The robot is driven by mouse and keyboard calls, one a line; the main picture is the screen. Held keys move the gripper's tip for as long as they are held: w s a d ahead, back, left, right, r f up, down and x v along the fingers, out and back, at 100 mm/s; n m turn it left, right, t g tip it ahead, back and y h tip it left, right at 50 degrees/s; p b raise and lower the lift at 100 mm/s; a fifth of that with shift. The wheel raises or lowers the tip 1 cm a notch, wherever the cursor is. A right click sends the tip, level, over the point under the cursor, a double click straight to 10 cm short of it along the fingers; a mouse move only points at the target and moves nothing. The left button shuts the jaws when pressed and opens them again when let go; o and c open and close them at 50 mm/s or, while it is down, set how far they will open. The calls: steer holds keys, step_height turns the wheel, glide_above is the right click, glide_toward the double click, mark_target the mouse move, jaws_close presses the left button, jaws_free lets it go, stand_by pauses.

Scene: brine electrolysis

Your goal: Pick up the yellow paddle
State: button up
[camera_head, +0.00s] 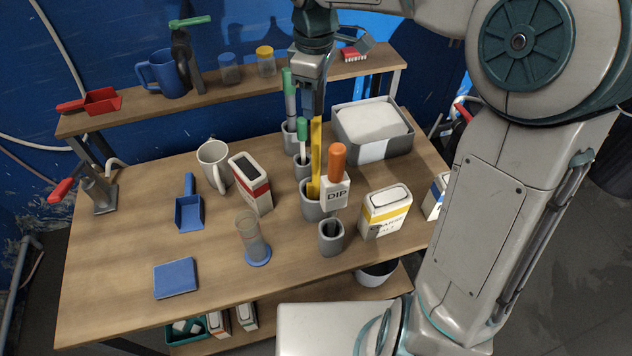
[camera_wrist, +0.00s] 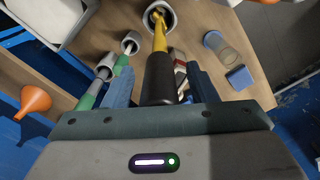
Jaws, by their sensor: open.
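The yellow paddle (camera_head: 316,150) stands upright in a grey cup (camera_head: 310,208) near the middle of the wooden bench. In the wrist view its yellow shaft (camera_wrist: 160,38) runs down into the cup (camera_wrist: 169,8), and its black handle (camera_wrist: 160,78) points toward my palm. My gripper (camera_head: 312,105) is directly above the paddle, pointing down. In the wrist view my gripper (camera_wrist: 161,82) is open, with one finger on each side of the black handle. A gap shows on both sides. The handle is mostly hidden by my fingers in the head view.
Green-handled tools (camera_head: 288,95) stand in holders close behind and left of the paddle. An orange-handled tool (camera_head: 337,160) and a DIP label (camera_head: 337,194) are close at right. A grey tray (camera_head: 372,152) is behind right.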

jaws_close()
steer(key=shift+w+r, duration=0.1)
steer(key=shift+r, duration=0.05)
